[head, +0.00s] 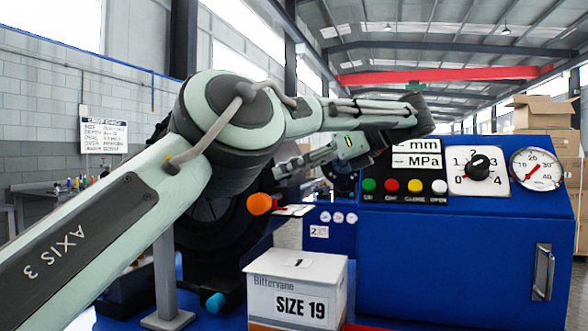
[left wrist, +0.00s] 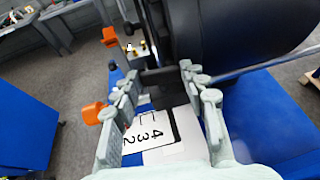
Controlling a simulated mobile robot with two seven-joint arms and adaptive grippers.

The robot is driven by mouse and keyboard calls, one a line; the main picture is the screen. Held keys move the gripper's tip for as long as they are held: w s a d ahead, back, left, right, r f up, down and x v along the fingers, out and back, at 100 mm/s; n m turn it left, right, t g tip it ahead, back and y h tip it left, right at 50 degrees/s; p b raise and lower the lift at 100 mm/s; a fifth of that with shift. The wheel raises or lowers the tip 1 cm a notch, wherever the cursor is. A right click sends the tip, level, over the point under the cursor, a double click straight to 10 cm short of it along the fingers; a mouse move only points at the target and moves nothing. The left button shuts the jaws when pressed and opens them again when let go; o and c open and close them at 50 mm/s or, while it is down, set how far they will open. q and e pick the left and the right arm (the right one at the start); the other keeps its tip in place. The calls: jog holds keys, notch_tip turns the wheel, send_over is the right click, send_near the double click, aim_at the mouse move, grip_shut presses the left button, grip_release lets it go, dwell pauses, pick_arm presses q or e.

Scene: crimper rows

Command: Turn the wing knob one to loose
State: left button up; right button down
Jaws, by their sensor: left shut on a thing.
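My left gripper (head: 283,171) reaches in from the right end of my bent left arm, in front of the dark round crimper head. In the left wrist view its two grey fingers (left wrist: 161,75) stand on either side of a dark bar-like part (left wrist: 158,77), which appears to be the wing knob, and are shut on it. The knob's full shape and marking are hidden. In the head view the knob cannot be made out behind my fingers and arm. An orange-ended part (head: 259,204) shows just below my arm. My right gripper is in neither view.
A blue control cabinet (head: 450,255) with coloured buttons, a selector dial (head: 480,167) and a gauge (head: 536,169) stands at right. A white "SIZE 19" box (head: 298,290) is in front. Orange parts (left wrist: 92,112) and a numbered white card (left wrist: 150,132) lie close to my fingers.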

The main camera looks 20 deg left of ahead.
pick_arm(q)
jog(key=shift+f, duration=0.1)
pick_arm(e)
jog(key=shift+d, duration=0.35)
pick_arm(q)
jog(key=o, duration=1.2)
jog(key=shift+c, duration=0.2)
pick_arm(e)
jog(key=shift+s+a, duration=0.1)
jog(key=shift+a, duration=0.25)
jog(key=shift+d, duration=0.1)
